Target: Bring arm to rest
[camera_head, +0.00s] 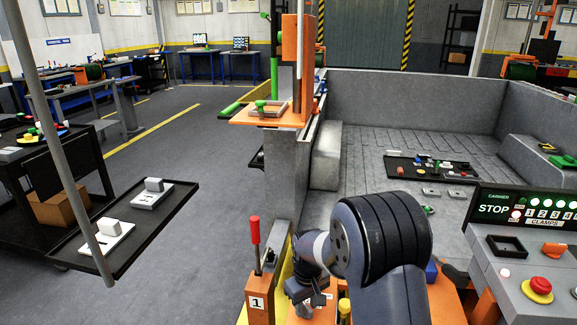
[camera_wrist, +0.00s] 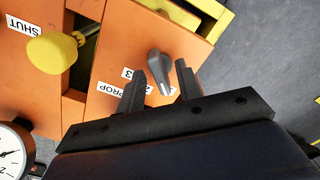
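My arm (camera_head: 385,235) is bent out over the orange control panels at the bed's near edge. My gripper (camera_wrist: 160,62) is open, its two dark fingers apart. A grey lever knob (camera_wrist: 158,70) on the orange panel (camera_wrist: 193,42) shows between the fingers, with no clear contact; I cannot tell its depth relative to the fingertips. In the head view the gripper (camera_head: 312,300) points down beside the red-handled lever marked 1 (camera_head: 255,240); its fingertips are hard to make out there.
A yellow knob (camera_wrist: 52,52) near a SHUT label and a gauge (camera_wrist: 12,150) stand close by. A console (camera_head: 540,270) with a red button is at right. The grey carrier bed (camera_head: 400,100) holds a black tray (camera_head: 405,168). Open floor (camera_head: 190,250) lies left.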

